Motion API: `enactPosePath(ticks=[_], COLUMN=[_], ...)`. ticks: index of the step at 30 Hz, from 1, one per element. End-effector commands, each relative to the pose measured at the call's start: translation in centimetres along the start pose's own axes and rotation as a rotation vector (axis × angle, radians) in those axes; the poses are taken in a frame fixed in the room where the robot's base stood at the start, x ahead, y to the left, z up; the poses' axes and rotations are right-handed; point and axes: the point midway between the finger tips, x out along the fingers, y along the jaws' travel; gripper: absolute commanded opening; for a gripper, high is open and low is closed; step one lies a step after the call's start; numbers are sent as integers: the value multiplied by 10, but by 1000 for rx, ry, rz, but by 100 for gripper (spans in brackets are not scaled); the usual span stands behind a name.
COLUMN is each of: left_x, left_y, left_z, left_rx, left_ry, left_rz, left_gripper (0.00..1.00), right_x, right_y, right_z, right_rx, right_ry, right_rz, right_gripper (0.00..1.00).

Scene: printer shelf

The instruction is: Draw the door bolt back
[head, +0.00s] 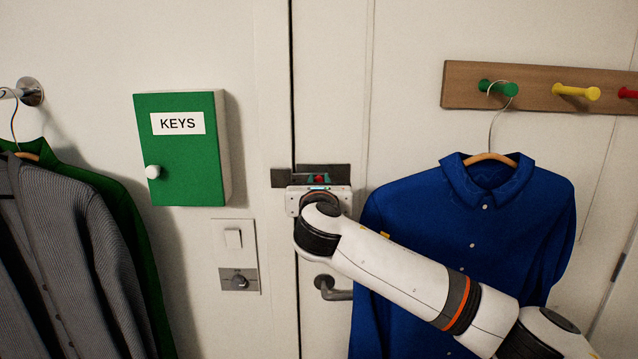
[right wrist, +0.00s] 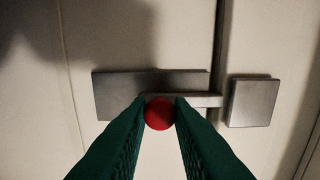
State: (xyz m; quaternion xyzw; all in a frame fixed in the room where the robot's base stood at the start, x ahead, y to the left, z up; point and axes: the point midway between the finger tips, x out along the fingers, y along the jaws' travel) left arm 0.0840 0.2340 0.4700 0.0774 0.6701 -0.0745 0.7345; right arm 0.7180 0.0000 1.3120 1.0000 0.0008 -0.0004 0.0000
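The door bolt has a grey back plate (head: 338,169), which also shows in the right wrist view (right wrist: 112,94). A thin bar (right wrist: 206,101) runs from it across the door gap and ends just short of the separate square keeper (right wrist: 254,102); the keeper is left of the bolt in the head view (head: 279,178). The bolt's round red knob (right wrist: 160,113) sits between the green fingertips of my right gripper (right wrist: 160,116). Both fingertips appear to touch it, one on each side. In the head view my right gripper (head: 319,185) partly covers the bolt. My left gripper is not visible.
A green key box (head: 185,130) hangs left of the door gap, above a switch panel (head: 237,256). A door handle (head: 335,290) is below my right wrist. A blue shirt (head: 470,240) hangs close behind my right arm. Jackets (head: 70,250) hang at far left.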

Motion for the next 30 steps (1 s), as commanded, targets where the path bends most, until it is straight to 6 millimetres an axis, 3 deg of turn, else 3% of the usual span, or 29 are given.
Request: enactPosePath(ticks=[7, 15, 23, 24, 27, 30], left_x=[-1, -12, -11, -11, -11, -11], left_y=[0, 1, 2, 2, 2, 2], left_z=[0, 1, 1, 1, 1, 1], left_rx=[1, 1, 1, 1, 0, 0], left_ry=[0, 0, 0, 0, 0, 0], left_rz=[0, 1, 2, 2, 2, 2], left_gripper=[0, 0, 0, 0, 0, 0], right_x=[0, 0, 1, 1, 1, 0], right_y=[3, 38, 40, 40, 40, 40], right_z=[0, -1, 0, 0, 0, 0], right_rx=[0, -2, -1, -1, -1, -1], right_ry=[0, 0, 1, 1, 1, 1], right_rz=[1, 3, 6, 6, 6, 4], right_gripper=[0, 0, 0, 22, 38, 40])
